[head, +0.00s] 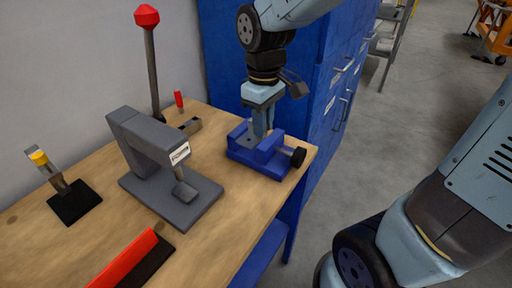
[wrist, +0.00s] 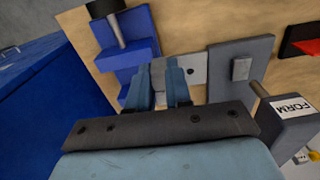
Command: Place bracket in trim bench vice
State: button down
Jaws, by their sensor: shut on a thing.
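The trim bench vice is the blue vice (head: 243,155) at the right end of the bench in the head view, with a black knob at its right. It also shows in the wrist view (wrist: 137,27) at upper left. My gripper (head: 262,132) points down at the vice's jaws.
A grey press labelled FORM (head: 150,150) stands left of the vice, with a red-knobbed lever (head: 152,60) behind it. A red-and-black tool (head: 130,262) lies at the bench front. A yellow-topped stand (head: 75,200) is at left. Blue cabinets (head: 335,75) stand behind the bench's right end.

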aim_at(250, 140)
jog(key=s+a, duration=0.1)
jog(key=s+a+r, duration=0.1)
jog(key=a, duration=0.1)
jog(key=shift+w+a+f, duration=0.1)
jog(key=w+d+f, duration=0.1)
jog(key=w+f, duration=0.2)
jog(key=w, duration=0.1)
jog(key=w+d+f, duration=0.1)
jog(key=w+f, duration=0.2)
jog(key=w, duration=0.1)
jog(key=w+d+f, duration=0.2)
jog(key=w+f, duration=0.1)
jog(key=w, duration=0.1)
jog(key=shift+d, duration=0.1)
jog(key=shift+w+d+f, duration=0.1)
jog(key=shift+w+f, duration=0.1)
jog(key=shift+f, duration=1.7)
jog(key=c, duration=1)
grip_release()
jog(key=shift+o, duration=0.2)
jog(key=shift+w, duration=0.1)
jog(key=shift+r, duration=0.15)
